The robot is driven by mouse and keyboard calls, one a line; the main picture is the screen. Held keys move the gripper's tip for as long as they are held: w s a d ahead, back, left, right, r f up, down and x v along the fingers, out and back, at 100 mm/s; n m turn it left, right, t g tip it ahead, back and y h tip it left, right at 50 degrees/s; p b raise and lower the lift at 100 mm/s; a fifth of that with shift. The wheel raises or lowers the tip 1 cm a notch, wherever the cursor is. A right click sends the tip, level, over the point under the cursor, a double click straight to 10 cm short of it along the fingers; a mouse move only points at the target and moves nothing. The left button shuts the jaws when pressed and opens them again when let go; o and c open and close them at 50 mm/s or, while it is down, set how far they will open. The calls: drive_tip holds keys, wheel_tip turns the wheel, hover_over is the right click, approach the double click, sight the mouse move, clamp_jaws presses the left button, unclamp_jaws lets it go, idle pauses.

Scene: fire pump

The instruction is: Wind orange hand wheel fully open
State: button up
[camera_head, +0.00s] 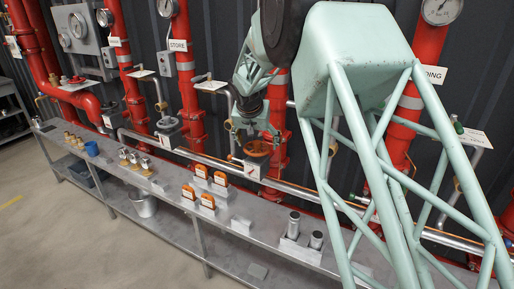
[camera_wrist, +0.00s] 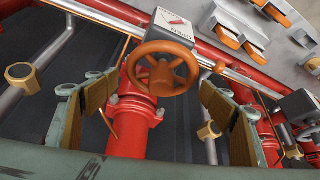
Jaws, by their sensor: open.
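The orange hand wheel (camera_wrist: 162,68) shows in the middle of the wrist view, with a spoked rim around a hub. It sits on a red valve pipe (camera_wrist: 135,120). In the head view the wheel (camera_head: 258,148) is partly hidden behind my gripper (camera_head: 254,131). In the wrist view my gripper (camera_wrist: 155,84) is open, with one padded finger on each side of the wheel. The fingers appear apart from the rim. A white indicator plate (camera_wrist: 172,22) with a red pointer and partly readable lettering lies beside the wheel.
A steel bench (camera_head: 226,211) with orange-topped blocks (camera_head: 205,201) and metal cylinders (camera_head: 293,225) runs in front of the pipes. A dark hand wheel (camera_head: 168,124) is to the left. A silver rail pipe (camera_head: 330,192) passes close below the wheel. Open floor (camera_head: 60,220) lies at the left.

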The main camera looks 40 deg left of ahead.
drive_tip(key=shift+a+f+m+h+b, duration=0.1)
drive_tip(key=shift+m+h+b, duration=0.2)
drive_tip(key=shift+m+b, duration=0.6)
drive_tip(key=shift+b, duration=0.35)
drive_tip(key=shift+m+t+h, duration=0.3)
drive_tip(key=c, duration=0.9)
